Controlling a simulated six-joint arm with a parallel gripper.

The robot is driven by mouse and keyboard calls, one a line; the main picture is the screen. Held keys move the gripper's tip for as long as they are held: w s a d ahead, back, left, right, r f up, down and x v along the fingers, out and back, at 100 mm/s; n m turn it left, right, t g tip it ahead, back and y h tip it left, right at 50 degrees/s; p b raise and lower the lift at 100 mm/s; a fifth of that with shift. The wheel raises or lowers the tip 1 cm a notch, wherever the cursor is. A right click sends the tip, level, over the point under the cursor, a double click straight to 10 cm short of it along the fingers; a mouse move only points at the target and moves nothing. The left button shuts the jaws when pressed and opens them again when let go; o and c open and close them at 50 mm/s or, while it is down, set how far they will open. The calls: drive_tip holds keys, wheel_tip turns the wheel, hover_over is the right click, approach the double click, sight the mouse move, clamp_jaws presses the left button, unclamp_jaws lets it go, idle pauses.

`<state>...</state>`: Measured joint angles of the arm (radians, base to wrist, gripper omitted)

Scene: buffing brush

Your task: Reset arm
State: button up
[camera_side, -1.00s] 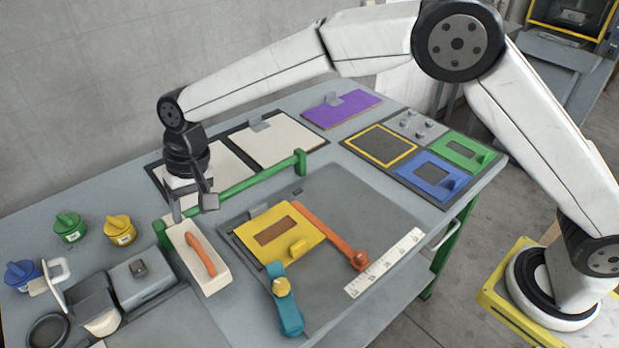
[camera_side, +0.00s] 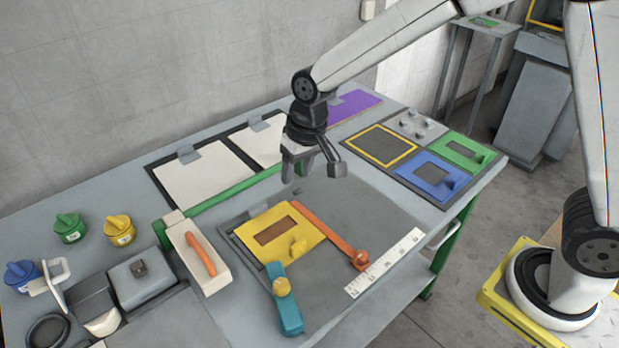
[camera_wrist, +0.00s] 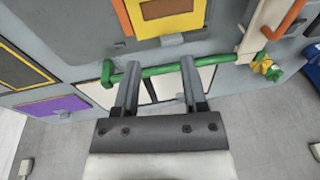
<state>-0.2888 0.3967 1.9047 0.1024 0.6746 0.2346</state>
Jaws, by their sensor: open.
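My gripper (camera_side: 315,174) is open and empty, held above the back part of the grey workbench in the side view. In the wrist view its two fingers (camera_wrist: 158,75) are spread apart with nothing between them. Beyond the fingertips the wrist view shows the green rail (camera_wrist: 165,70). In the side view the rail (camera_side: 225,193) runs along the bench behind the yellow plate, its right end partly hidden by my gripper. The yellow plate (camera_side: 265,219) with a rectangular cutout lies flat on the grey mat (camera_side: 345,215), apart from my gripper.
Blue (camera_side: 435,178) and green (camera_side: 455,152) frames sit right. Several lidded pots stand left.

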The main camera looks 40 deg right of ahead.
drive_tip(key=s+d+f+t+h, duration=0.1)
drive_tip(key=s+d+f, duration=0.1)
drive_tip(key=s+d, duration=1.2)
drive_tip(key=shift+s+f, duration=0.3)
drive_tip(key=shift+s, duration=0.2)
idle(0.5)
